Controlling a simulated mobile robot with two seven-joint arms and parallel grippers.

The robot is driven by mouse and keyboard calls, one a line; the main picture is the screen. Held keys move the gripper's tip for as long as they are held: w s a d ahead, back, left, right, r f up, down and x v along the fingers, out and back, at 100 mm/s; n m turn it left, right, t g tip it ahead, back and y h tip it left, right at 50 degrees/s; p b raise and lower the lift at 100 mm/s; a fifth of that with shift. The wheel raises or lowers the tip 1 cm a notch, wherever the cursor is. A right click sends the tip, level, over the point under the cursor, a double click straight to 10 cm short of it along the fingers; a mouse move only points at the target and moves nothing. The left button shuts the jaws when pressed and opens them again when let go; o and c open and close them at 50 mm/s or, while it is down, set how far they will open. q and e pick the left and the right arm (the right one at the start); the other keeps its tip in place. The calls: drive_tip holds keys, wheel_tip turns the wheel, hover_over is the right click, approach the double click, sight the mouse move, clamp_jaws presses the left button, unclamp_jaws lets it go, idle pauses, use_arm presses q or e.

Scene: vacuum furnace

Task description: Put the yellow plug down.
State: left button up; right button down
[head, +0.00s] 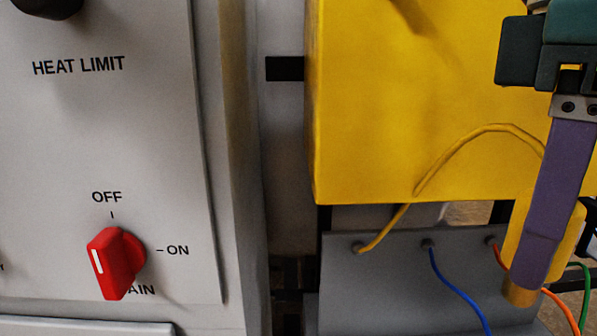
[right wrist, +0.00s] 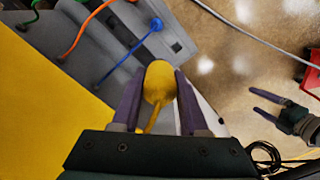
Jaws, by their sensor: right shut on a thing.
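The yellow plug (head: 517,245) is at the right of the head view, held in my right gripper (head: 545,262), whose near purple finger covers its middle. The right wrist view shows the plug (right wrist: 160,82) between both purple fingers of my right gripper (right wrist: 160,95), shut on it. A yellow cable (head: 487,129) loops from the plug across the yellow box to the grey panel (head: 385,270). My left gripper (right wrist: 265,106) shows only in the right wrist view, at the right, with its fingers apart and nothing between them.
Blue (head: 460,293), orange (head: 559,301) and green (head: 586,290) cables hang near the panel. The large yellow box (head: 400,100) stands above it. At left is a cabinet (head: 60,150) with a red knob (head: 115,262). Open floor (right wrist: 225,60) shows beyond the plug.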

drive_tip(key=r+m, duration=0.1)
drive_tip(key=m, duration=0.1)
drive_tip(key=d+r+m, duration=0.1)
drive_tip(key=m, duration=0.2)
drive_tip(key=d+r+m+p, duration=0.1)
drive_tip(key=m, duration=0.2)
drive_tip(key=shift+r, duration=0.2)
drive_tip(key=s+r+p, duration=0.2)
drive_tip(key=r+p, duration=1.6)
drive_tip(key=p, duration=0.1)
drive_tip(key=s+r+m+p, duration=0.1)
drive_tip(key=s+r+p, duration=0.2)
drive_tip(key=r+p, duration=1.5)
drive_tip(key=shift+s+p, duration=0.35)
drive_tip(key=shift+p, duration=0.1)
drive_tip(key=shift+f, duration=0.15)
